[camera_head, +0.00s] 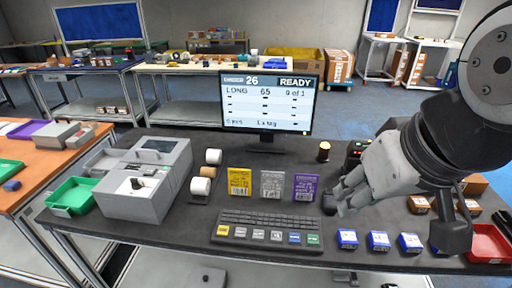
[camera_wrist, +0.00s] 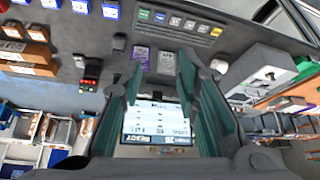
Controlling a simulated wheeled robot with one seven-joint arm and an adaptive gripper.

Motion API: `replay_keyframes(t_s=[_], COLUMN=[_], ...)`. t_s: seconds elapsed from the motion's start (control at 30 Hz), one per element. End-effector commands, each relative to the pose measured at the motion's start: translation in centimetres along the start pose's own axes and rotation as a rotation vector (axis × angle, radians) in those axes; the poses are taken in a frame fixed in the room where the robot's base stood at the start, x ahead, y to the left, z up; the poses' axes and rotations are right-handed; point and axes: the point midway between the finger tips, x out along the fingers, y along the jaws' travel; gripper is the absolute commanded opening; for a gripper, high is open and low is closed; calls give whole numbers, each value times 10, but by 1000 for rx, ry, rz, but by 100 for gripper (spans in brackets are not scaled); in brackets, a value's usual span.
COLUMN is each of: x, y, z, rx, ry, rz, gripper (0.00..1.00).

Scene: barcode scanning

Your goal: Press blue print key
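A dark keyboard (camera_head: 268,228) lies near the front of the dark table, with a row of coloured keys along its front edge. The blue key (camera_head: 294,238) sits between a grey key and the green key (camera_head: 313,239). In the wrist view the keyboard is at the top, and the blue key (camera_wrist: 159,17) is uncovered. My gripper (camera_head: 344,197) is to the right of the keyboard, apart from the blue key; its height above the table is hard to tell. In the wrist view my gripper (camera_wrist: 160,62) is open, with nothing between its fingers.
A monitor (camera_head: 268,103) reading READY stands behind three cards. A grey machine (camera_head: 146,180) and white rolls are at left. Blue-labelled boxes (camera_head: 379,241) line the front right, by a red tray (camera_head: 489,243). A small dark object (camera_head: 329,202) stands right of the keyboard.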

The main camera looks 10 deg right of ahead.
Motion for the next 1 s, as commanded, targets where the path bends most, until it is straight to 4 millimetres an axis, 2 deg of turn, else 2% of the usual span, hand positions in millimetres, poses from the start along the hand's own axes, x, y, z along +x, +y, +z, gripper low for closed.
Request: replay_keyframes(t_s=[0.03, 0.1, 0.13, 1.0], x=[0, 0, 0, 0], y=[0, 0, 0, 0], z=[0, 0, 0, 0], rx=[0, 0, 0, 0], ry=[0, 0, 0, 0], rz=[0, 0, 0, 0], gripper=[16, 1, 0, 0])
